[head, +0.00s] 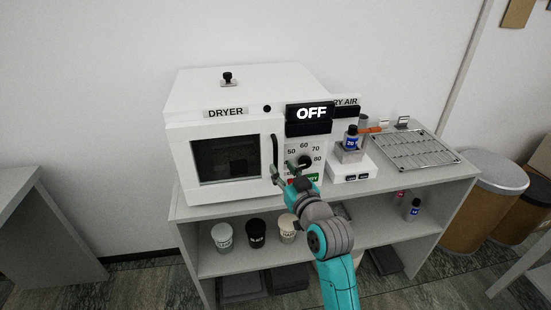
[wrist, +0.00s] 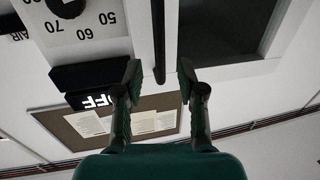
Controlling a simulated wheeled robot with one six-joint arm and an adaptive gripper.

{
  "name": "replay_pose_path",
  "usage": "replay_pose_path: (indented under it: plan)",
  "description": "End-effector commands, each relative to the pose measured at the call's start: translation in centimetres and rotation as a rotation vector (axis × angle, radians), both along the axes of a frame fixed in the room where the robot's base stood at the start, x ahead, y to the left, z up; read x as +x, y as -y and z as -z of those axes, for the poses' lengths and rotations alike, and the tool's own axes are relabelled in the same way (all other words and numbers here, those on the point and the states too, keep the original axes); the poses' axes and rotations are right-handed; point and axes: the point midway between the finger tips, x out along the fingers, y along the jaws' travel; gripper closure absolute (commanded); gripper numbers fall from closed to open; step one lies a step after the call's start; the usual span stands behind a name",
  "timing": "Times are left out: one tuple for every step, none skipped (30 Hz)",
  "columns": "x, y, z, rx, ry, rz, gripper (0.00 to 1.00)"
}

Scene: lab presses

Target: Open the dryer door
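The white dryer (head: 245,95) stands on the shelf unit, with its door (head: 182,160) shut and a dark window (head: 224,158) in it. The dark vertical door handle (head: 275,149) is on the door's right edge. My gripper (head: 284,172) is open in front of the handle's lower part. In the wrist view, which is upside down, the handle (wrist: 158,40) runs between the two spread fingertips of my gripper (wrist: 159,80). A gap shows on each side of the handle. I cannot tell how deep the handle sits between the fingers.
The dial panel (head: 304,155) and OFF display (head: 310,114) are just right of the door. A blue-labelled bottle (head: 351,138) on a white device and a wire rack (head: 415,150) are farther right. Several cups, including a black one (head: 256,233), stand below.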

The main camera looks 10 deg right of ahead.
Motion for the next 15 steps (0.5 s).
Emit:
replay_pose_path:
  plan:
    - [1.0,-0.2,-0.1,0.0,0.0,-0.001,0.61]
    - [1.5,-0.3,0.0,0.0,0.0,-0.001,0.61]
    - [2.1,-0.4,-0.1,0.0,0.0,0.0,0.61]
    - [2.6,-0.5,0.0,0.0,0.0,0.0,0.61]
    - [3.0,-0.6,-0.1,0.0,0.001,0.0,0.61]
    - [3.6,-0.7,-0.1,0.0,0.001,0.0,0.61]
    - [4.0,-0.8,-0.1,0.0,0.0,0.0,0.61]
    - [4.3,-0.8,0.0,0.0,-0.001,0.0,0.61]
    - [4.7,-0.9,0.0,0.0,0.0,0.0,0.61]
    - [4.9,-1.0,0.0,0.0,0.0,0.0,0.61]
    - [5.2,-1.0,0.0,0.0,0.0,0.0,0.61]
    - [5.4,-1.1,0.0,0.0,0.0,0.0,0.61]
    - [5.5,-1.1,0.0,0.0,0.0,0.001,0.61]
    - [5.6,-1.1,0.0,0.0,0.0,0.001,0.61]
    - [5.7,-1.1,0.0,0.0,0.0,0.001,0.61]
